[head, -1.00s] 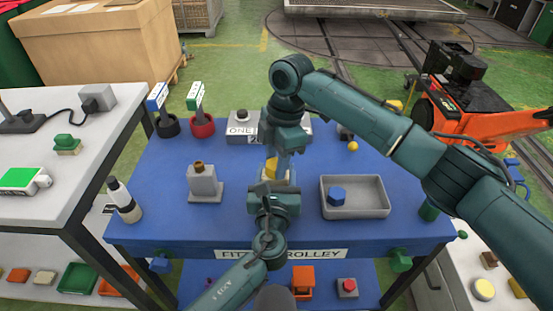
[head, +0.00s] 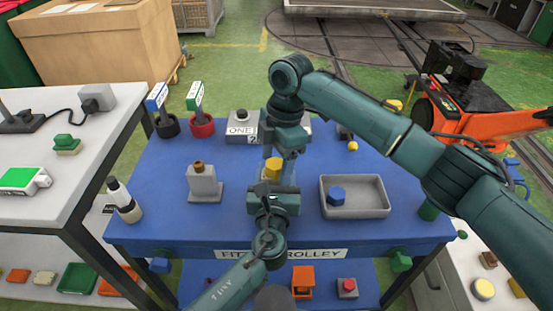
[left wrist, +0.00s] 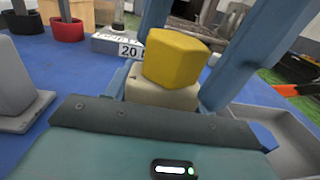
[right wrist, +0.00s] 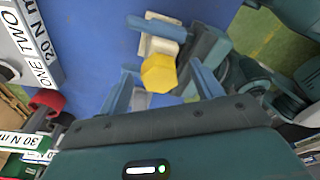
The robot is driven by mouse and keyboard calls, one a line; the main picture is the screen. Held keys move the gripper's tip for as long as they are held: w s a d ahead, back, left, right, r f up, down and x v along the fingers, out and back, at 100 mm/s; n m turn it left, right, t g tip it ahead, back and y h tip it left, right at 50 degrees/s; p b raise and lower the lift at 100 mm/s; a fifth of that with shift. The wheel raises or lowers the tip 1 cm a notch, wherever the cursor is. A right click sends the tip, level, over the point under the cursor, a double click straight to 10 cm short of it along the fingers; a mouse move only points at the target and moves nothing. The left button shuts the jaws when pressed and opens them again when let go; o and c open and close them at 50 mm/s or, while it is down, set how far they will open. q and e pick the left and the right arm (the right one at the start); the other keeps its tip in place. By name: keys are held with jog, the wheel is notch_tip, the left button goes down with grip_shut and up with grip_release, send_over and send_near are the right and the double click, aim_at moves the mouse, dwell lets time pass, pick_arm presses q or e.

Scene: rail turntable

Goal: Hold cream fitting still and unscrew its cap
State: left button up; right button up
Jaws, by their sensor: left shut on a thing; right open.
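The cream fitting (left wrist: 160,93) shows in the left wrist view, with its yellow cap (left wrist: 175,58) directly above it. The cap also shows in the head view (head: 273,167), near the middle of the blue trolley top. My left gripper (head: 272,185) is shut on the cream fitting, low at its near side. My right gripper (head: 286,165) comes from above and is open. In the right wrist view the yellow cap (right wrist: 158,73) lies between its spread fingers, with the cream fitting (right wrist: 160,38) beyond. I cannot tell whether the cap is still threaded on.
A grey tray (head: 355,211) with a blue block stands to the right. A grey stand (head: 204,185) and a bottle (head: 123,200) stand to the left. Red and black cups with labelled tools and a grey labelled box (head: 241,127) are behind.

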jog(key=shift+r, duration=2)
jog(key=m+t, duration=0.1)
jog(key=m, duration=1.1)
jog(key=shift+s+t, duration=0.1)
jog(key=shift+t, duration=0.3)
jog(key=m, duration=0.5)
jog(key=shift+a+t+h, duration=0.15)
jog(key=shift+t+h, duration=0.15)
jog(key=shift+h, duration=0.1)
jog(key=m, duration=0.5)
jog(key=shift+s+m+h, duration=0.1)
jog(key=shift+m+h, duration=0.2)
jog(key=shift+m, duration=0.8)
